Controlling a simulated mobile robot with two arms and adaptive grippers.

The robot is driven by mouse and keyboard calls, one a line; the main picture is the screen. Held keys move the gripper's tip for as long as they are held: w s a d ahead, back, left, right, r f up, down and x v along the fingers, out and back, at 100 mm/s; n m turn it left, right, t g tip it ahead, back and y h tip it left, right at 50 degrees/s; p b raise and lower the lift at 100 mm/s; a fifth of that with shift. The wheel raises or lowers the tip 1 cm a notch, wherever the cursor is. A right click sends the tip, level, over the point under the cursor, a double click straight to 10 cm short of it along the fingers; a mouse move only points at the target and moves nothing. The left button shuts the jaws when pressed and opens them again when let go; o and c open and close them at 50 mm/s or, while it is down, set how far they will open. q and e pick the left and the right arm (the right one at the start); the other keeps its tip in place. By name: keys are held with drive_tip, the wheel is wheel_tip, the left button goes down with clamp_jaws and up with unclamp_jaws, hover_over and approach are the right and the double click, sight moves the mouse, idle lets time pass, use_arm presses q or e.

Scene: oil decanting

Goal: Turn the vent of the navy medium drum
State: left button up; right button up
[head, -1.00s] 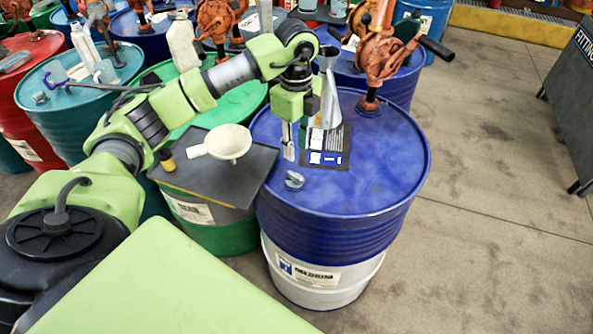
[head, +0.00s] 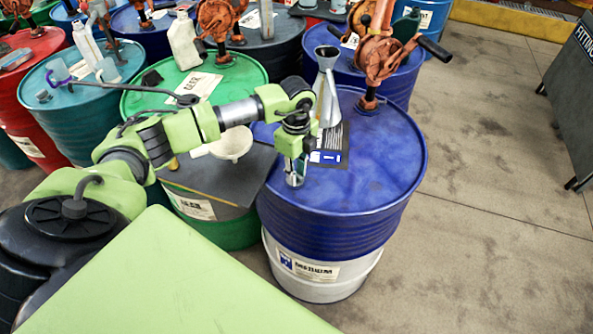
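The navy medium drum (head: 385,190) stands in the middle, blue on top with a white lower band and a "MEDIUM" label (head: 309,267). My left gripper (head: 295,179) points down at the near left part of its lid, right where the small grey vent sits. The gripper's fingers cover the vent, so it is mostly hidden. I cannot tell whether the fingers are closed on it or only around it. My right gripper is not in view.
A metal funnel-topped can (head: 327,90) stands on the lid behind my gripper, by a dark label sheet (head: 335,148). An orange hand pump (head: 377,58) rises at the back. A white funnel (head: 232,143) lies on a dark mat (head: 215,178) to the left.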

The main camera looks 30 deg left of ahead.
use_arm(q)
clamp_jaws()
drive_tip(key=m+b, duration=0.3)
drive_tip(key=m, duration=0.1)
drive_tip(key=shift+f, duration=0.15)
drive_tip(key=m+b, duration=0.3)
drive_tip(key=m, duration=0.1)
drive_tip(key=shift+s+a+m, duration=0.1)
drive_tip(key=shift+m, duration=0.2)
drive_tip(key=m+b, duration=0.3)
drive_tip(key=m, duration=0.2)
drive_tip(key=shift+a, duration=0.1)
drive_tip(key=shift+s+a+r+m+b, duration=0.1)
drive_tip(key=shift+m+b, duration=0.45)
drive_tip(key=shift+m, duration=0.5)
drive_tip(key=shift+r+m+b, duration=0.1)
drive_tip(key=shift+m+b, duration=0.45)
drive_tip(key=shift+m, duration=0.8)
